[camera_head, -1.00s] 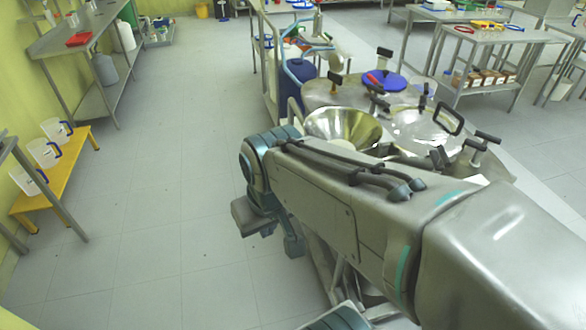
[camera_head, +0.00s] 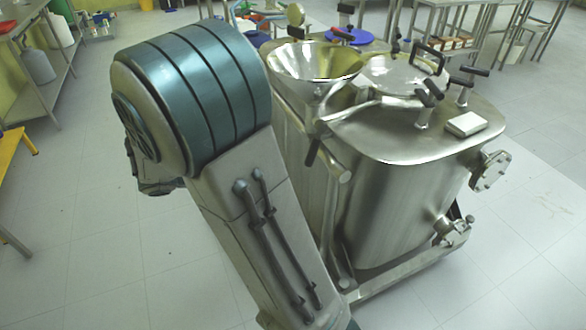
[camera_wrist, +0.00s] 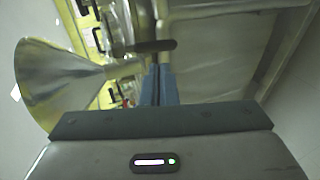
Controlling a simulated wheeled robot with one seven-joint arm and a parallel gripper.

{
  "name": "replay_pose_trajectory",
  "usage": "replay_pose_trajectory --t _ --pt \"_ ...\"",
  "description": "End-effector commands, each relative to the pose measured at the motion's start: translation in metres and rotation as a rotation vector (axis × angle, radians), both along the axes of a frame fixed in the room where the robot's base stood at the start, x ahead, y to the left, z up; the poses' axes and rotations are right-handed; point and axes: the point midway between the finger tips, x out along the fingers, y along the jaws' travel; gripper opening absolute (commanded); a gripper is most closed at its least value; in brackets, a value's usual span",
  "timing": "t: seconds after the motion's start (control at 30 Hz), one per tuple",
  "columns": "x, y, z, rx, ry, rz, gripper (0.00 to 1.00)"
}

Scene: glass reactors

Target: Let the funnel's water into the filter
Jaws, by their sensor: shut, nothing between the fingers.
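The steel funnel (camera_head: 312,66) stands at the near left of the steel filter vessel (camera_head: 395,195), its wide mouth upward. A black valve handle (camera_head: 311,152) hangs below the funnel's outlet. In the wrist view the funnel (camera_wrist: 50,88) lies on its side at the left, and a black handle (camera_wrist: 155,46) crosses beside its narrow pipe. My gripper (camera_wrist: 159,70) is shut and empty, its blue-grey fingertips just below that handle in the picture. I cannot tell if they touch it. In the head view my arm hides the fingers. No water is visible in the funnel.
The vessel's round lid (camera_head: 403,76) has black-handled clamps around it. A small pale box (camera_head: 467,124) sits on its top. A side flange (camera_head: 490,170) and a lower valve (camera_head: 455,230) stick out right. Open floor lies at the left.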

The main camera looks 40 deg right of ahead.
Motion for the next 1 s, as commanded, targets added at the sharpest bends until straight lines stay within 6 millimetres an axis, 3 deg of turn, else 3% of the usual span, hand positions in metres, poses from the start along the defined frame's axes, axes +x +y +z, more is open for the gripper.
replay_pose_trajectory --t 0.03,0.27,0.8,1.0 --pt "0.007 0.001 -0.01 -0.042 -0.006 0.014 0.0" --pt "0.018 -0.008 -0.013 -0.112 -0.03 0.034 0.0" --pt "0.01 -0.108 -0.04 -0.108 -0.028 0.032 0.0" --pt "0.009 -0.129 -0.046 -0.107 -0.029 0.035 0.0"
